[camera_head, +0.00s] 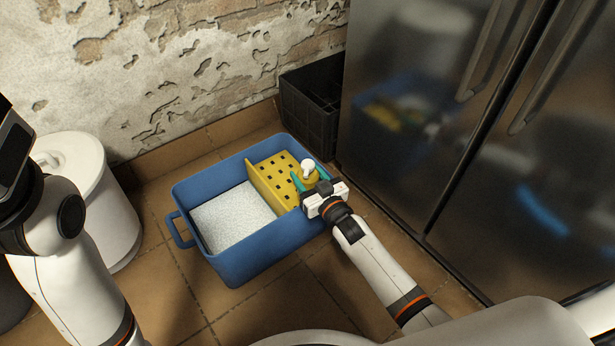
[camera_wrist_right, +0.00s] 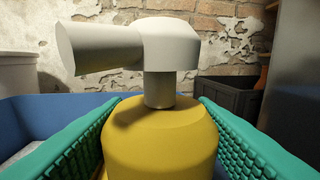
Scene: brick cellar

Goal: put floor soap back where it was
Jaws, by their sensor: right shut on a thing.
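The floor soap is a yellow bottle with a white pump head (camera_head: 308,167); it fills the right wrist view (camera_wrist_right: 160,135). My right gripper (camera_head: 311,186), with green finger pads, is shut on the bottle, one finger on each side. The bottle is upright, at the right end of a blue bucket (camera_head: 262,248) beside the yellow perforated wringer (camera_head: 262,178). I cannot tell whether its base touches anything. My left arm shows at the left edge, but its fingers are out of view.
The left part of the bucket holds white, speckled contents (camera_head: 232,217). A black crate (camera_head: 311,110) stands behind by the wall. A dark shiny cabinet (camera_head: 400,130) stands close on the right. A white bin (camera_head: 105,205) stands on the left. Tiled floor in front is clear.

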